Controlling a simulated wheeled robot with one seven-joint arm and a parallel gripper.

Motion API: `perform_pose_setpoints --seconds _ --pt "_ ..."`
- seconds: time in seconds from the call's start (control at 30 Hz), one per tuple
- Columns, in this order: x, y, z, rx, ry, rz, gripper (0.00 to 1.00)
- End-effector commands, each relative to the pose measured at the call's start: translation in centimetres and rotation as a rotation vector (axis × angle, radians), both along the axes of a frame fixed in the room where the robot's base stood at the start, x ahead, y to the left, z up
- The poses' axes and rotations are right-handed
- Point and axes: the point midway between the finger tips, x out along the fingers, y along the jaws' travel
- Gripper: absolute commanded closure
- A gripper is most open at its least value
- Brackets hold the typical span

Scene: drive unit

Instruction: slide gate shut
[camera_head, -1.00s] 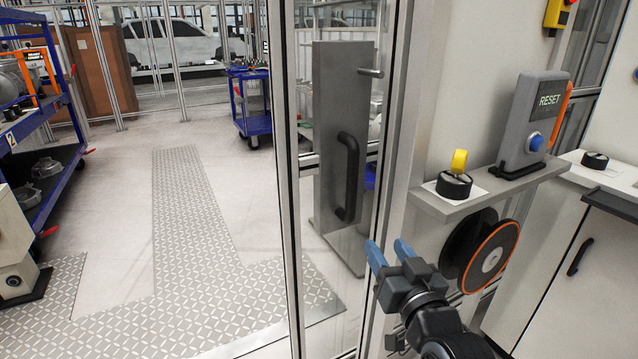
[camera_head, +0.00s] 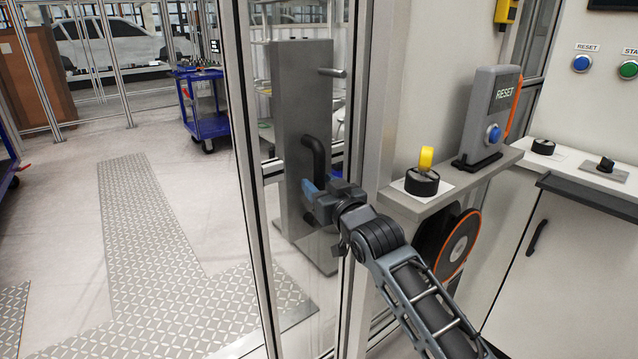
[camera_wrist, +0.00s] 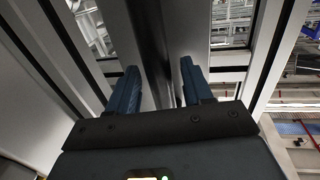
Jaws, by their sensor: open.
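The gate (camera_head: 248,200) shows as a clear panel in an aluminium frame, in the middle of the head view. A black bar handle (camera_head: 316,150) shows in front of a grey upright plate (camera_head: 292,110); I cannot tell which of them carries it. My gripper (camera_head: 308,190) is in front of the handle's lower part and hides it. Contact cannot be made out.
A shelf (camera_head: 450,180) to the right carries a yellow-topped knob (camera_head: 424,172) and a grey RESET box (camera_head: 487,115). A black and orange disc (camera_head: 458,245) sits below it, close to my arm. A blue cart (camera_head: 205,115) stands beyond the gate. The patterned floor strip (camera_head: 140,215) is clear.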

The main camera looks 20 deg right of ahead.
Motion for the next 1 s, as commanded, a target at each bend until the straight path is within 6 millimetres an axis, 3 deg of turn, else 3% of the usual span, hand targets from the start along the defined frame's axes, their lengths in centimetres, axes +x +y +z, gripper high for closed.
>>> perform_pose_setpoints --seconds 0.4,0.9,1.0 --pt "0.83 0.13 0.01 0.0 -0.001 0.0 0.51" --pt "0.8 0.12 0.0 0.0 -0.001 0.0 0.99" --pt "0.8 0.12 0.0 0.0 -0.001 0.0 1.0"
